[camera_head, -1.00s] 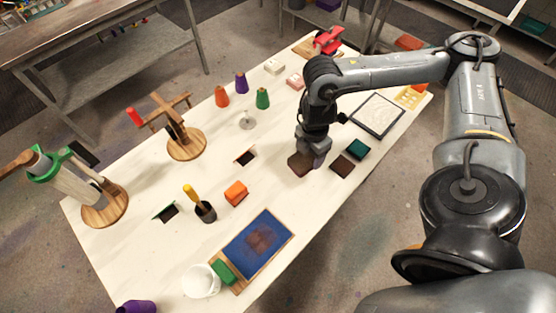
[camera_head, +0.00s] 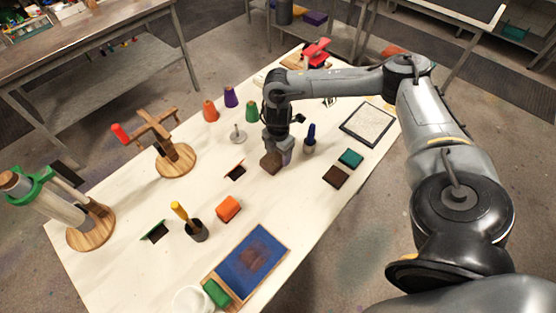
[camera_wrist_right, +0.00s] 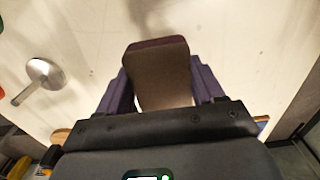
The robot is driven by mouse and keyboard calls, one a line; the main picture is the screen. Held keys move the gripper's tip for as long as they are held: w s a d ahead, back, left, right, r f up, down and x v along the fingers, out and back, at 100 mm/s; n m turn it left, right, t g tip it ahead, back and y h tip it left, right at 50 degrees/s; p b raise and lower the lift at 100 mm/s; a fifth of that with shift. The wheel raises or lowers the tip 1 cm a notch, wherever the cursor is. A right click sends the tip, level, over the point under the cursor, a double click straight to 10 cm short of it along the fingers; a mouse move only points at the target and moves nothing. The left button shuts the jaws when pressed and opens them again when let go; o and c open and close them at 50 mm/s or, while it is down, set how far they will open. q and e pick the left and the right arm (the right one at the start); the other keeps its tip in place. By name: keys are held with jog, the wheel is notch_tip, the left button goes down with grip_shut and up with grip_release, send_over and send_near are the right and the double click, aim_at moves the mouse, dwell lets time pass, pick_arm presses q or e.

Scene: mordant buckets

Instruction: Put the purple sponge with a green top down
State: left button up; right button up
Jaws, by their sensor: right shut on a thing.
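My right gripper (camera_head: 275,158) is shut on a brown block with a dark maroon edge (camera_head: 268,163). In the right wrist view the block (camera_wrist_right: 160,75) sits between the two purplish fingers (camera_wrist_right: 158,88), its brown face toward the camera. No green top shows on it; its far side is hidden. The block is over the white table (camera_head: 290,205), and I cannot tell whether it touches. A teal pad (camera_head: 350,158) and a dark brown pad (camera_head: 336,177) lie to its right. My left gripper is not in view.
A cup with a blue handle (camera_head: 309,145) stands just right of the gripper. A metal stand (camera_head: 238,136) and a green cone (camera_head: 251,111) are to its left. An orange block (camera_head: 228,208) and a blue screen (camera_head: 250,257) lie nearer.

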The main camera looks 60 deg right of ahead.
aim_at(278, 154)
jog(key=shift+f, duration=2.05)
jog(key=shift+f, duration=0.1)
jog(key=o, duration=1)
jog(key=shift+r, duration=0.5)
notch_tip(278, 154, up, 10)
jog(key=shift+p, duration=1.05)
jog(key=shift+r+p, duration=0.5)
jog(key=shift+r, duration=0.15)
